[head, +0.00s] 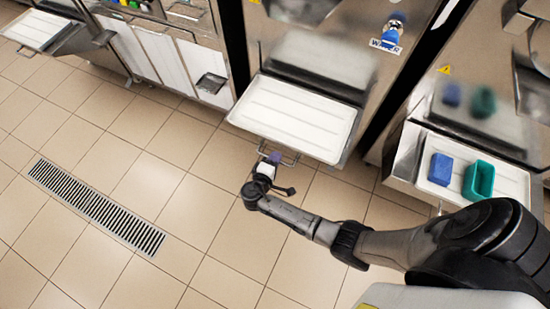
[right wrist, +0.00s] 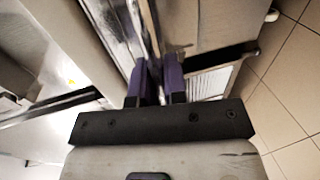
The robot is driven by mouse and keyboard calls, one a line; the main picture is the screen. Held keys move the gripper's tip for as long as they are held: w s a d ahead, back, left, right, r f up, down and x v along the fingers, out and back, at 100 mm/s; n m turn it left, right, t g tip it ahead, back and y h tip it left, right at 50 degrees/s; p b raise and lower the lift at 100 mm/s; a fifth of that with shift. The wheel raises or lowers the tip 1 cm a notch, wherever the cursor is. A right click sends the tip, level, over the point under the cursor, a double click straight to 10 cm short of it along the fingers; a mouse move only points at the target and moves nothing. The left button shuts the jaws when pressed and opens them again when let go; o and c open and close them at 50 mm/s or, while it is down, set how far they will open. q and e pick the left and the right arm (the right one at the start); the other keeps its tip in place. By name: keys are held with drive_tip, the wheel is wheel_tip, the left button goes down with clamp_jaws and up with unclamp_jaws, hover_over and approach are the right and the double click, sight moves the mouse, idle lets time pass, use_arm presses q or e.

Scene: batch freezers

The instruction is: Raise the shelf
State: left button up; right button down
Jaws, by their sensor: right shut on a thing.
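The shelf (head: 300,112) is a white ribbed tray on the front of the middle steel freezer. It stands out from the machine, and a thin metal handle (head: 291,161) hangs under its front edge. My right gripper (head: 273,158) is at the left part of this handle, with its purple fingers shut on it. In the right wrist view the two purple fingers (right wrist: 157,72) point up at the steel front, close together; the gripped part is hard to make out there. My left gripper is in neither view.
A neighbouring shelf at the right holds a blue block (head: 441,169) and a green container (head: 479,180). Another white shelf (head: 36,30) is at the far left. A floor drain (head: 95,208) lies in the tiles; the floor in front is clear.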

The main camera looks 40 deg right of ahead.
wheel_tip(320, 180, up, 13)
drive_tip(key=p, duration=1.1)
drive_tip(key=shift+w, duration=0.15)
drive_tip(key=c, duration=1.4)
unclamp_jaws()
drive_tip(key=shift+f, duration=0.1)
drive_tip(key=shift+o, duration=1.1)
drive_tip(key=shift+f, duration=0.1)
